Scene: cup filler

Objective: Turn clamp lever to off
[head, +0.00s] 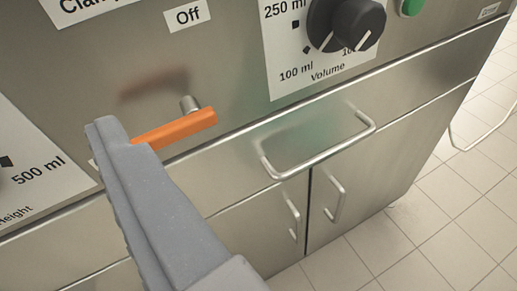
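The orange clamp lever (182,128) sits on a short metal shaft on the steel front panel. It lies near level in the picture, its right end slightly raised, below the "Off" label (187,15). My grey gripper (112,135) reaches up from the bottom and covers the lever's left end. I cannot tell whether it touches the lever. Only one finger shape shows clearly, so its opening cannot be judged. The "Clamp" label (85,8) is partly cut off at the top left.
A black volume knob (345,22) and a green button (411,6) are at the upper right. A height dial plate (35,180) is at the left. A drawer handle (320,148) and cabinet door handles (337,200) project below.

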